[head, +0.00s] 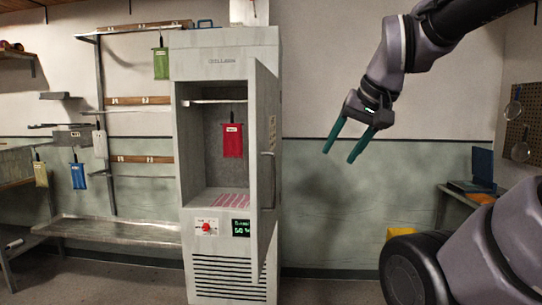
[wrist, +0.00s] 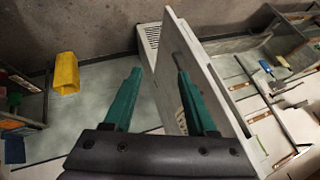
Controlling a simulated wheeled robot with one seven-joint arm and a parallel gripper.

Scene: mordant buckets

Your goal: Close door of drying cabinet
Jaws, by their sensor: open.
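The drying cabinet (head: 222,64) stands left of centre in the head view, tall and grey. Its door (head: 264,165) is swung wide open at the cabinet's right side, seen nearly edge-on, with a handle on its right-hand face. A red tagged cloth (head: 232,141) hangs inside from a rail. My gripper (head: 342,156) is open and empty, with green fingers, in the air to the right of the door and apart from it. In the wrist view the door (wrist: 208,85) rises behind and right of my gripper (wrist: 155,76). Whether the door's far edge is clear of the fingers cannot be told there.
A control panel with a red knob (head: 207,227) is below the cabinet opening. A metal bench (head: 115,231) and racks with hanging cloths stand left. A desk with a blue laptop (head: 480,170) is at right. A yellow object (head: 400,232) lies low at right. The wall between is clear.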

